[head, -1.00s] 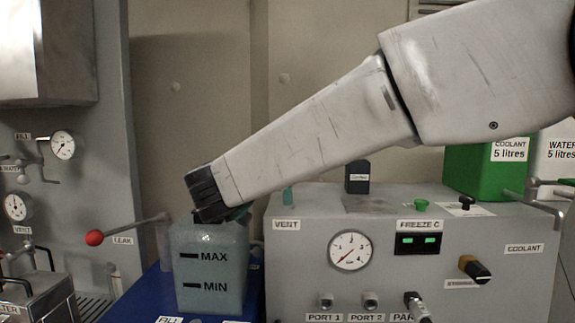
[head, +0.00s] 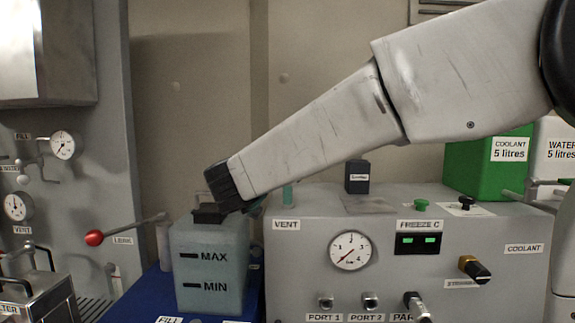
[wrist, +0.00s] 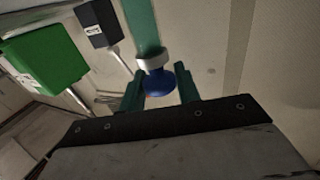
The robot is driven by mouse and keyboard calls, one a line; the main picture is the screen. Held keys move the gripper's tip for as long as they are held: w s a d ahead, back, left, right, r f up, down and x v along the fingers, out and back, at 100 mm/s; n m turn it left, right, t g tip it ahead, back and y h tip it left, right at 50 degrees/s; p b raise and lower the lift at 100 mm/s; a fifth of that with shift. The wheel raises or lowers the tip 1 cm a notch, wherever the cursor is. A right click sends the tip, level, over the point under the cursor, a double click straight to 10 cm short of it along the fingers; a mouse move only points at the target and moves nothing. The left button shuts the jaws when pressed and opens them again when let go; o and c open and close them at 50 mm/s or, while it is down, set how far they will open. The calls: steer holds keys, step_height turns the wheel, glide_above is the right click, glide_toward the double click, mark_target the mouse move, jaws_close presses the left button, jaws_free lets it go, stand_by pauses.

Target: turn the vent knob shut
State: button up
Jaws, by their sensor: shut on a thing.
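The vent knob (wrist: 158,84) is blue and sits below a pale collar on a green upright pipe in the wrist view. My gripper (wrist: 160,90) has its two green fingers on either side of the knob, shut on it. In the head view the green pipe (head: 288,195) stands above the VENT label (head: 286,225) on the grey cabinet. There the knob and most of my fingers are hidden behind my wrist and arm. I cannot tell how far the knob is turned.
A translucent tank (head: 208,265) marked MAX and MIN stands just below my wrist. The grey cabinet (head: 300,260) carries a gauge (head: 350,251) and a freeze display (head: 418,244). A black box (head: 357,177) and green coolant container (head: 495,165) stand on or behind it. A red-ended lever (head: 94,238) is left.

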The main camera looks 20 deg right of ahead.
steer(key=shift+n+t+y, duration=0.3)
steer(key=shift+y, duration=0.1)
steer(key=n+t+y, duration=0.3)
steer(key=y, duration=0.2)
steer(key=shift+d+n, duration=0.15)
steer(key=shift+n, duration=0.25)
steer(key=shift+n+t+y, duration=0.8)
steer(key=shift+n+y, duration=1.2)
steer(key=shift+y, duration=1)
steer(key=shift+n+g+y, duration=0.4)
steer(key=shift+n+y, duration=0.95)
steer(key=shift+y, duration=0.75)
steer(key=shift+n+g+y, duration=0.4)
steer(key=shift+n+y, duration=0.95)
steer(key=shift+y, duration=0.75)
steer(key=shift+r+n+g+y, duration=0.1)
steer(key=shift+n+g+y, duration=1.05)
steer(key=shift+y, duration=0.55)
steer(key=shift+r+n, duration=0.1)
steer(key=shift+n, duration=0.15)
steer(key=o, duration=0.9)
steer(key=v, duration=0.7)
steer(key=shift+s, duration=0.25)
